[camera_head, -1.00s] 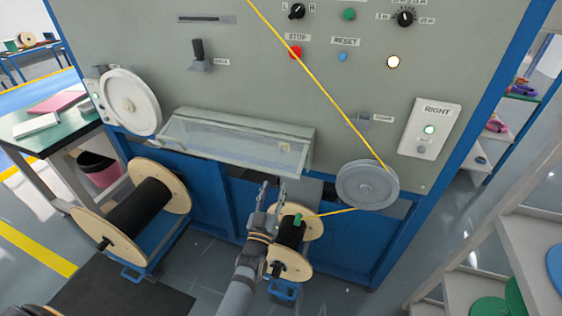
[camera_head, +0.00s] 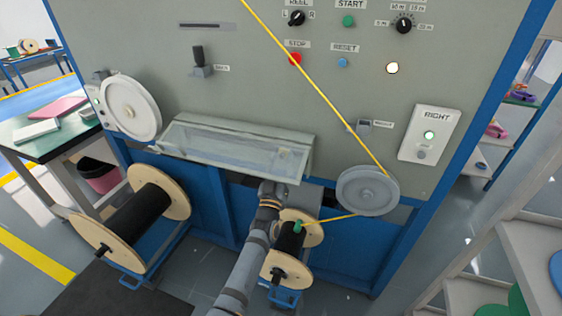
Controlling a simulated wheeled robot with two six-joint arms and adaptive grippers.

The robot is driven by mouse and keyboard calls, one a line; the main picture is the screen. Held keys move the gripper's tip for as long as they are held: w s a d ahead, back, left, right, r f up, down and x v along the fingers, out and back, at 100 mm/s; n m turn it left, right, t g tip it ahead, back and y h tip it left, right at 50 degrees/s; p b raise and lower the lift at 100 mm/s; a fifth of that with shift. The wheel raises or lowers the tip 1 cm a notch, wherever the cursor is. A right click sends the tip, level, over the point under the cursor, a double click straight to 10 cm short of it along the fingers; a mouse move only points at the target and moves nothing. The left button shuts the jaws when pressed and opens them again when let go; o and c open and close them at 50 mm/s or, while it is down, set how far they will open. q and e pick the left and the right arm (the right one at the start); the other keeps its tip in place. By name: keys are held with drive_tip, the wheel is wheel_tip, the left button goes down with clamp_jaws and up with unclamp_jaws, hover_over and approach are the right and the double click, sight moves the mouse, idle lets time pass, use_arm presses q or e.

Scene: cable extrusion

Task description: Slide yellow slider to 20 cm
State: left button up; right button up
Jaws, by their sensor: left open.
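A long shallow box with a clear cover (camera_head: 225,147) juts from the grey machine panel. A small pale-yellow patch (camera_head: 284,151) shows faintly through its right end; I cannot tell for sure whether it is the yellow slider. No centimetre scale can be read. My left gripper (camera_head: 272,186) is just below the right end of this box, at the end of my arm coming up from the bottom. Its fingertips are hard to make out against the box's lower edge, and no object shows in it. My right gripper is not in view.
A yellow cable (camera_head: 315,88) runs down the panel to a grey pulley (camera_head: 368,190), then to a small reel (camera_head: 290,240) right beside my arm. A large black reel (camera_head: 138,215) stands at left. A white wheel (camera_head: 131,108) is on the panel's left.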

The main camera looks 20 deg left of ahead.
use_arm(q)
drive_tip(key=c, duration=0.8)
clamp_jaws()
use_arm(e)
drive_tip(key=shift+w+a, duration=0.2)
